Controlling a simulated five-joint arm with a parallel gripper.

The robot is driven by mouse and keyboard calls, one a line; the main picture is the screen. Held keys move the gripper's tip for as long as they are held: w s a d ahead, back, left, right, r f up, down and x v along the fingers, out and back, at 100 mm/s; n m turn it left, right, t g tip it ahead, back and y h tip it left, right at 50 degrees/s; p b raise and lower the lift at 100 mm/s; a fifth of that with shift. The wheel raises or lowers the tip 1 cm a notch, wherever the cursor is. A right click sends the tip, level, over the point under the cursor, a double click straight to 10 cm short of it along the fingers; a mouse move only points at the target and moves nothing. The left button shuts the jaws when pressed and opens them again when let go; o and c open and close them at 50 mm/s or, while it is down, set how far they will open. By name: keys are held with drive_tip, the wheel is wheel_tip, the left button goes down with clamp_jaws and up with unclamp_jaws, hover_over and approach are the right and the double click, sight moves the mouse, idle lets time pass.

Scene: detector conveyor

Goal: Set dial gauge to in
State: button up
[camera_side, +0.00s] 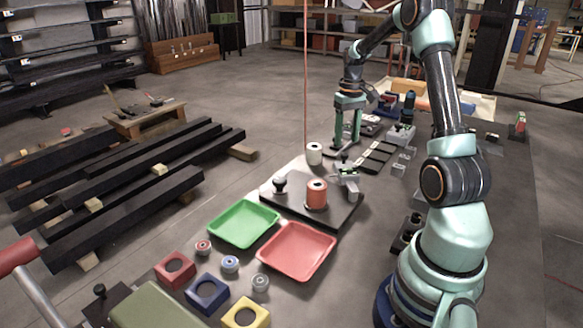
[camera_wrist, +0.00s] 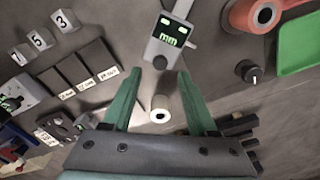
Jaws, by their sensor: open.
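The likely dial gauge is a small grey device with a lit green display (camera_wrist: 171,36), upper middle in the wrist view. Its characters are too small to read. In the side view, the grey device (camera_side: 347,172) stands at the back right of a dark plate. My gripper (camera_side: 346,143) is above and behind it, pointing down. In the wrist view my gripper (camera_wrist: 157,84) has its two green fingers apart and the device lies beyond the tips. A white spool (camera_wrist: 160,110) shows between the fingers; it also stands behind the plate in the side view (camera_side: 314,154).
A red spool (camera_side: 316,194) and a black knob (camera_side: 280,184) stand on the plate (camera_side: 330,215). Green (camera_side: 243,223) and red (camera_side: 297,250) trays lie in front. Dark tiles (camera_side: 376,156) and numbered cubes (camera_wrist: 40,37) are nearby. A thin red line hangs near the white spool.

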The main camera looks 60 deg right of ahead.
sight(345, 154)
drive_tip(key=shift+f, duration=2.35)
clamp_jaws()
drive_tip(key=shift+r, duration=0.1)
